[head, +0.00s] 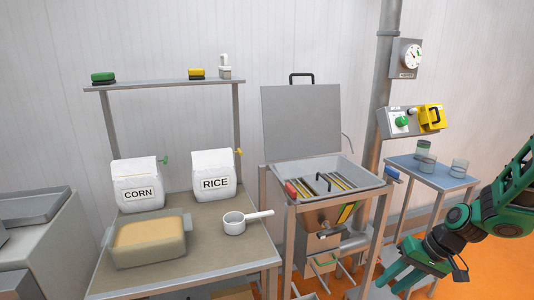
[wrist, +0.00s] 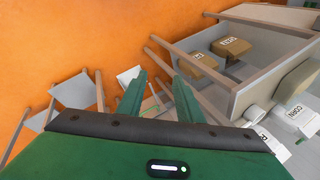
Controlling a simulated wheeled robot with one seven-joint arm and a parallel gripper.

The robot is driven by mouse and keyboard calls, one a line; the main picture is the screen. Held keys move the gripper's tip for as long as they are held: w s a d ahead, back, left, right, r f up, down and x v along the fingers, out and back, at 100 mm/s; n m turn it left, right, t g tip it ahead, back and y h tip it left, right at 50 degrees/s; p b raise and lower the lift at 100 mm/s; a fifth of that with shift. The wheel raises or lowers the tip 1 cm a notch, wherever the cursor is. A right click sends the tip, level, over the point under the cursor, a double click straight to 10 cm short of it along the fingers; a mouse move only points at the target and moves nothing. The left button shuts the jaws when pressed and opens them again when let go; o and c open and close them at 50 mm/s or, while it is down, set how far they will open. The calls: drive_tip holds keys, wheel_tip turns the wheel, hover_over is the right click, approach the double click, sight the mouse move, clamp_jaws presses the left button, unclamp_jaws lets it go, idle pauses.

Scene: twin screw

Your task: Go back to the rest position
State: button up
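My gripper (head: 394,281) is at the lower right of the head view, on my green arm, in front of the right-hand side table and low over the orange floor. In the wrist view my gripper (wrist: 158,100) shows two green fingers apart with nothing between them. The fingers touch nothing that I can see. The head view shows no object held.
The steel machine (head: 318,175) with its raised lid stands left of my gripper. The left table (head: 190,255) bears CORN and RICE bags, a tub and a white scoop. Orange floor (wrist: 60,40) is open.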

drive_tip(key=s+d+r+m+h, duration=0.1)
drive_tip(key=s+d+r, duration=0.1)
drive_tip(key=s+r, duration=0.2)
drive_tip(key=s+d+r+m+g+h, duration=0.1)
drive_tip(key=s+r, duration=0.4)
drive_tip(key=s, duration=0.6)
drive_tip(key=s+d+r+m+g+h, duration=0.1)
drive_tip(key=s+d+r, duration=0.3)
drive_tip(key=s, duration=0.4)
drive_tip(key=shift+s+r+m+h, duration=0.25)
drive_tip(key=shift+r+m+h, duration=0.05)
drive_tip(key=shift+m+h, duration=0.55)
drive_tip(key=shift+d, duration=0.1)
